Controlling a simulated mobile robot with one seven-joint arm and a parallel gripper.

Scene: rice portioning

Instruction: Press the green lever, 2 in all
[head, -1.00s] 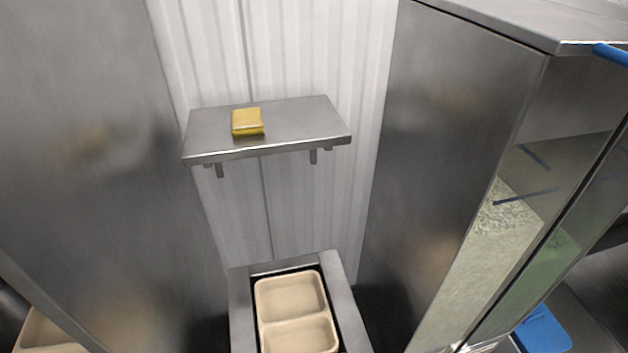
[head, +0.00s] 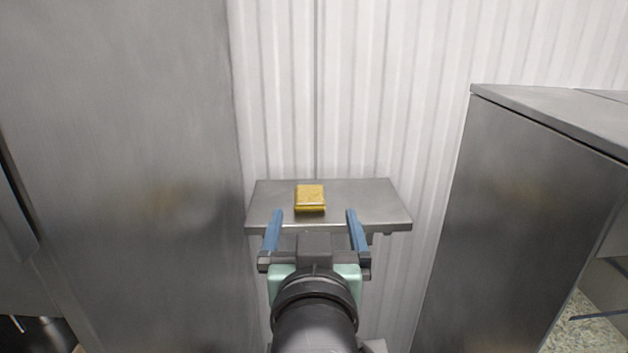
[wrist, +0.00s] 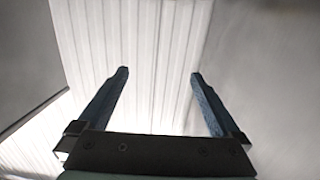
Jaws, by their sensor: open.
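I do not see a green lever in either current view. The metal rice dispenser (head: 520,200) stands at the right of the head view, and part of its clear window with pale rice (head: 585,330) shows at the lower right corner. My gripper (head: 314,214) is open and empty, its two blue fingers spread in front of the small wall shelf. In the wrist view my gripper (wrist: 159,73) has nothing between its fingers, only the white ribbed wall behind.
A yellow sponge (head: 310,198) lies on the metal shelf (head: 380,203), just beyond my fingertips in the picture. A tall metal cabinet (head: 130,170) fills the left. The white ribbed wall (head: 400,90) closes off the back.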

